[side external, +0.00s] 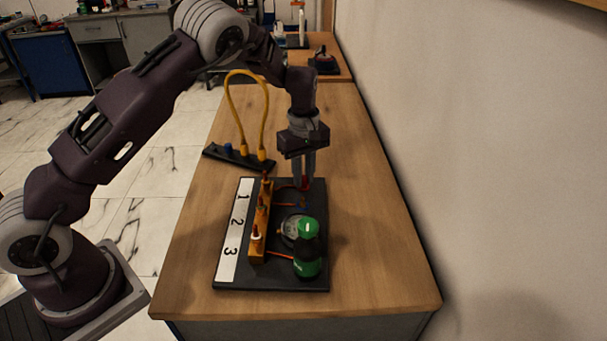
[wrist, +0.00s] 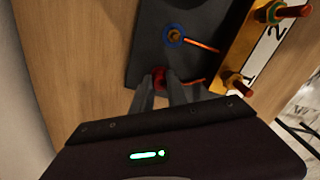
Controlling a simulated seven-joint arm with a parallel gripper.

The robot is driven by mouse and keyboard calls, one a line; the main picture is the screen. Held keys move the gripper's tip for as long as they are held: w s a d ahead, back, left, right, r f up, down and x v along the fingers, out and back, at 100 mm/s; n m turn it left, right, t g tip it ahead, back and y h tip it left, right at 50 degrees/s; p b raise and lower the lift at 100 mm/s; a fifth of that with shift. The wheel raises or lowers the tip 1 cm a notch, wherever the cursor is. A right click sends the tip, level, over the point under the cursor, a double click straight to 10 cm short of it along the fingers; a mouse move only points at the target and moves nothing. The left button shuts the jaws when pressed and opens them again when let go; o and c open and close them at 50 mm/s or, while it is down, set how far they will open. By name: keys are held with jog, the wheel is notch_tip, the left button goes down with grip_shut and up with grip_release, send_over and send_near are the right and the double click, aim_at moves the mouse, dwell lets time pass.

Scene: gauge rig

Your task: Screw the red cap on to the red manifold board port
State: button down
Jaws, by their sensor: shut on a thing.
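The red cap (wrist: 159,76) is between my gripper's fingertips (wrist: 160,88) in the wrist view. My gripper (side external: 304,184) is shut on it, pointing down over the far right part of the black board (side external: 285,283). A bit of red shows at the fingertips in the side view. A red line runs from the cap's place to the brass manifold block (side external: 257,243). The fingers hide the port under the cap, so I cannot tell whether the cap touches it or is threaded. A blue-ringed port (wrist: 174,36) lies beside it, open at its centre.
A green and black bottle-like part (side external: 308,248) and a round gauge (side external: 292,228) stand on the board's near right. A white strip numbered 1 to 3 (side external: 237,232) runs along its left. Table to the right is clear.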

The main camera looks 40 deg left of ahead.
jog(key=m, duration=1.5)
jog(key=shift+d+m, duration=0.15)
jog(key=shift+m, duration=0.25)
jog(key=shift+w+m, duration=0.1)
jog(key=shift+m, duration=0.9)
jog(key=m, duration=0.3)
jog(key=shift+d, duration=0.1)
jog(key=shift+m, duration=1.2)
